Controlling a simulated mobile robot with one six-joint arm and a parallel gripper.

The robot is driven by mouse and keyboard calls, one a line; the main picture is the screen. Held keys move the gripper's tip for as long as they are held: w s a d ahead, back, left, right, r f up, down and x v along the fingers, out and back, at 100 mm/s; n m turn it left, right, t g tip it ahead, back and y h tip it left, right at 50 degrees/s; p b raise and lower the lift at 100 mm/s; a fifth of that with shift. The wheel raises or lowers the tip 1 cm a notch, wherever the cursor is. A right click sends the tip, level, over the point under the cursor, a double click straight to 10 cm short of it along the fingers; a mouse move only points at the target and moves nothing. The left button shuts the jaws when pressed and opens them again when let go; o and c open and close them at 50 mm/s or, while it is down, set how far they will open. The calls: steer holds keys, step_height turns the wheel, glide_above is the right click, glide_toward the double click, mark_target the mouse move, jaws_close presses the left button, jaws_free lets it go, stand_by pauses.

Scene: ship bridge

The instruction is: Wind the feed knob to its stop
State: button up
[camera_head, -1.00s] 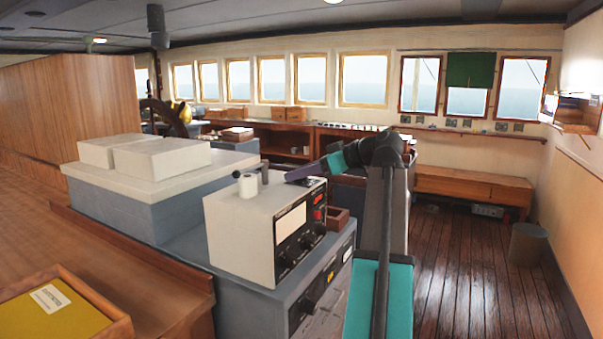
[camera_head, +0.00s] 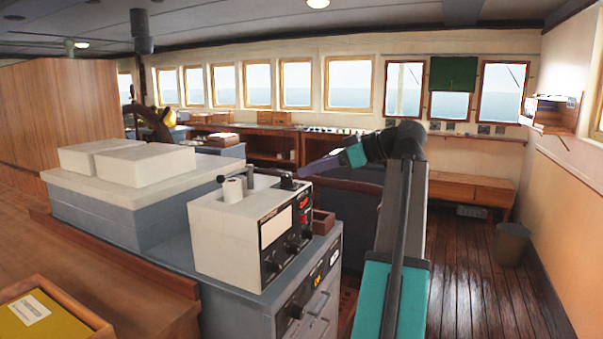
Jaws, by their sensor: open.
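A white boxy instrument (camera_head: 228,238) stands on the grey cabinet. A white paper roll (camera_head: 233,191) stands on its top, with a small black knob (camera_head: 220,180) beside it and an upright grey post (camera_head: 250,177) behind. Another dark knob (camera_head: 287,182) shows at the top's right edge. Several black knobs and red buttons are on the front panel. No readable label shows which knob is the feed knob.
A small brown open box (camera_head: 323,221) sits right of the instrument. Two white blocks lie on the left console (camera_head: 100,215). A wooden tray (camera_head: 70,310) is at the lower left. Open plank floor (camera_head: 475,270) lies to the right, with a bin (camera_head: 511,245) by the wall.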

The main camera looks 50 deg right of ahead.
steer(key=shift+v, duration=2.4)
